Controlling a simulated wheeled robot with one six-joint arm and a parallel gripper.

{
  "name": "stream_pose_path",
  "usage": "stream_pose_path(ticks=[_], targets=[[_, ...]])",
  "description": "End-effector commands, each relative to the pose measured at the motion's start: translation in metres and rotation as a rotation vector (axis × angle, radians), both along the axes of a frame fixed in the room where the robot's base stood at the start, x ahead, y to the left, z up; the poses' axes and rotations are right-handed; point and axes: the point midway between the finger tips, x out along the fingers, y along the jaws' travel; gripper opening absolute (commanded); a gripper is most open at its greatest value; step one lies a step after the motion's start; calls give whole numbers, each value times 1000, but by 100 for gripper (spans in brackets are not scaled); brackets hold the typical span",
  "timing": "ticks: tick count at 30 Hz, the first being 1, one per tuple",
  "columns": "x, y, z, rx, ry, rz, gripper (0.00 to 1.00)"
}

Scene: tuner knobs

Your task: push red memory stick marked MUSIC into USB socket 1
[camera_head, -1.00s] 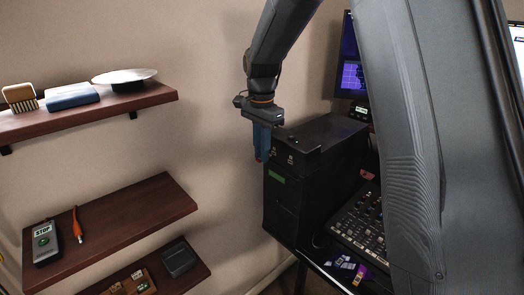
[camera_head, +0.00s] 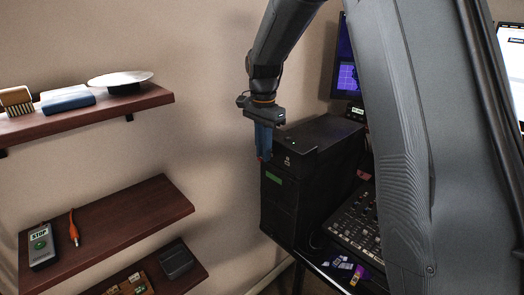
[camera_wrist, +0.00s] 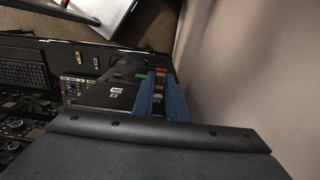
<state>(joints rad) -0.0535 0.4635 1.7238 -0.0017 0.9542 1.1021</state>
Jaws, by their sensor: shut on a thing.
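My gripper (camera_head: 263,142) has blue fingers pointing down, at the upper left front corner of a black computer tower (camera_head: 284,205). It is shut on the red memory stick (camera_head: 259,158), of which only a small red bit shows at the fingertips. In the wrist view, red (camera_wrist: 161,70) also shows between the tips of my gripper (camera_wrist: 160,80). The MUSIC mark cannot be read. White marks (camera_head: 287,161) show on the tower's upper front, but I cannot make out socket 1. I cannot tell whether the stick touches the tower.
A mixing desk (camera_head: 354,217) stands right of the tower. Small cards and a yellow and purple item (camera_head: 357,275) lie in front of it. Wall shelves (camera_head: 110,225) at the left hold a STOP device (camera_head: 41,243) and an orange-tipped tool (camera_head: 73,228). Free space lies between shelves and tower.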

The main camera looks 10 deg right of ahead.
Motion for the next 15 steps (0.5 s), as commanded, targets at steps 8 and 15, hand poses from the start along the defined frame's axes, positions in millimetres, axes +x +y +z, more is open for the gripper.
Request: stream_pose_path(ticks=[8,15], targets=[[2,-4,0,0,0,1,20],[2,-4,0,0,0,0,35]])
